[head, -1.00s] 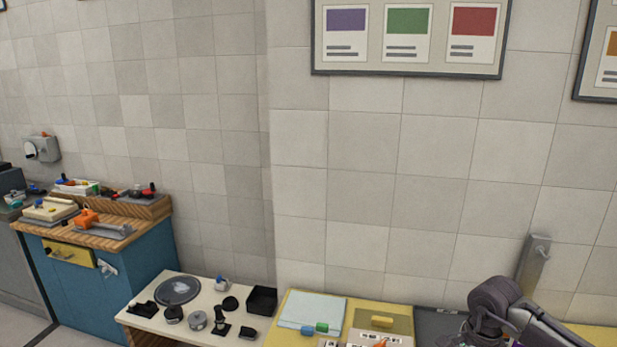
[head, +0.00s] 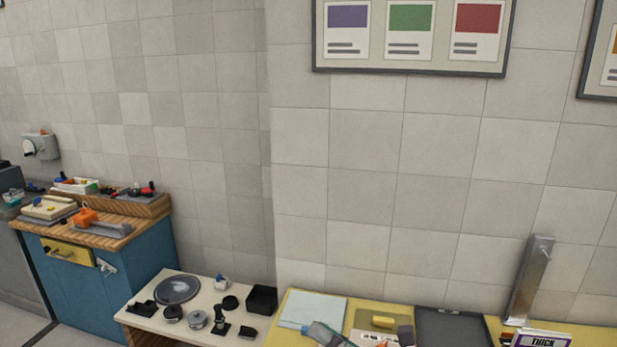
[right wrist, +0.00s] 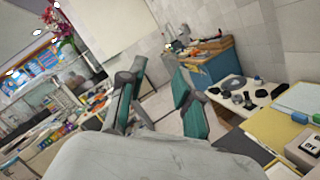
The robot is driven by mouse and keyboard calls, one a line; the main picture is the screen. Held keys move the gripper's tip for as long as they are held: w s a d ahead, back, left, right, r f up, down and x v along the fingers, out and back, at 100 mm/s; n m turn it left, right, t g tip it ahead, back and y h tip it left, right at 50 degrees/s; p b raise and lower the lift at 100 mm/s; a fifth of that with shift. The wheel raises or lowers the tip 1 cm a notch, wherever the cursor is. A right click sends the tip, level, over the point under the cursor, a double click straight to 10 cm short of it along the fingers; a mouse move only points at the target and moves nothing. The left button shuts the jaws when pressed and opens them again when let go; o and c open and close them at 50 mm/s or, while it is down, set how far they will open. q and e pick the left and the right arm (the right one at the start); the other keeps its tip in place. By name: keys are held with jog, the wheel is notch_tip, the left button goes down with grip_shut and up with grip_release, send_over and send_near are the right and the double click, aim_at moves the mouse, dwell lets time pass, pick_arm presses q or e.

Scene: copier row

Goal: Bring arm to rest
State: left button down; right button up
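My right gripper shows partly at the bottom edge of the head view (head: 332,335), in front of the yellow-topped table. In the right wrist view its two fingers with teal pads stand apart (right wrist: 158,85), with only floor and background between them. It holds nothing that I can see. My left gripper is not in either view.
A yellow-topped table (head: 484,324) carries a pale blue sheet (head: 312,308), a dark mat (head: 452,326) and a metal upright (head: 530,278). A white table (head: 148,311) with several black parts stands left of it. A blue cabinet (head: 110,268) is farther left.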

jog(key=d+f+m+t+h, duration=0.2)
jog(key=d+m+t+h, duration=0.2)
jog(key=d+m+h, duration=0.55)
jog(key=d+f+m+t+h, duration=0.25)
jog(key=d+m+h, duration=0.2)
jog(key=m, duration=0.95)
jog(key=s+d+f+m+g+h, duration=0.45)
jog(key=f+m, duration=0.25)
jog(key=f, duration=0.2)
jog(key=s+f+m+g+y, duration=0.1)
jog(key=s+f+m+g, duration=0.3)
jog(key=s, duration=0.6)
jog(key=s+f+m+g+y, duration=0.1)
jog(key=s+f+g, duration=0.5)
jog(key=s, duration=0.4)
notch_tip(320, 180, down, 29)
jog(key=a+b, duration=0.1)
jog(key=b, duration=0.4)
jog(key=s+d+f+g+b, duration=0.1)
jog(key=s+f+b, duration=0.1)
jog(key=s+f, duration=0.7)
jog(key=s+d+f+g+b, duration=0.1)
jog(key=s+d+f+b, duration=0.1)
jog(key=s+f, duration=0.7)
notch_tip(320, 180, down, 5)
jog(key=shift+f+b, duration=0.1)
jog(key=shift+b, duration=0.4)
